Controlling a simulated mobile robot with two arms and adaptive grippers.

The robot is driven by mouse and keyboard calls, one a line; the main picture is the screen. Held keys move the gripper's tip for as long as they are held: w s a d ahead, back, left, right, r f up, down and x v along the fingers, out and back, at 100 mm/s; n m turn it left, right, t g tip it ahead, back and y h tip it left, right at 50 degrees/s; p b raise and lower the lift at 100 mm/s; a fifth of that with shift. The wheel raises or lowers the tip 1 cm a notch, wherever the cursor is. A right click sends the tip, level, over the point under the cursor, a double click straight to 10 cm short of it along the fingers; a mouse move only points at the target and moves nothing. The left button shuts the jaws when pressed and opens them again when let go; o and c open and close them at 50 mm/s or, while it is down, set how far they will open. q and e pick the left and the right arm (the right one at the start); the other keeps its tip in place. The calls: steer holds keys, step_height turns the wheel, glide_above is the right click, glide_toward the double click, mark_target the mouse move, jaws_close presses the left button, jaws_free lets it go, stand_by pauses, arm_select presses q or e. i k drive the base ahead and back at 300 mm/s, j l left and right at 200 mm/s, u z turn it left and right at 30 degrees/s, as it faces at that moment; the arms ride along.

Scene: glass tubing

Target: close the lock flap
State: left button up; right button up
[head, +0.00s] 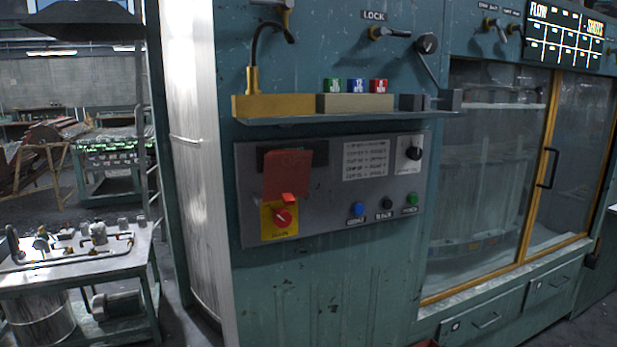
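An orange-red flap (287,174) is on the grey control panel (333,222), in front of a dark slot at the panel's upper left. It looks tilted out from the panel, but its exact angle is hard to tell. A small red tab (289,198) shows at its lower edge. Just below is a red rotary knob (284,218) on a yellow plate (267,231). A LOCK label (374,15) sits higher on the teal machine, above a brass-and-steel lever (388,33). Neither of my grippers is in view.
A shelf (345,118) above the panel carries a brass block with a gooseneck (255,104) and several coloured blocks. Blue, black and green buttons (411,199) line the panel's lower right. Yellow-framed glass doors (490,160) are right; a pipework bench (75,259) is left.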

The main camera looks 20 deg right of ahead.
mark_target(287, 175)
steer(key=i+z, duration=0.1)
steer(key=z, duration=0.4)
steer(key=i+j+z, duration=0.1)
steer(key=z, duration=0.4)
steer(key=i+j+z, duration=0.1)
steer(key=j+z, duration=0.15)
steer(key=z, duration=0.2)
steer(key=j+z, duration=0.15)
steer(key=z, duration=0.35)
steer(key=i+j+z, duration=0.1)
steer(key=j+z, duration=0.15)
steer(key=j, duration=0.65)
steer(key=j+z, duration=0.3)
steer(key=j, duration=0.65)
steer(key=k+j+z, duration=0.1)
steer(key=j+z, duration=0.15)
steer(key=j, duration=0.65)
steer(key=k+j, duration=0.1)
steer(key=j, duration=0.45)
steer(key=k+z, duration=0.05)
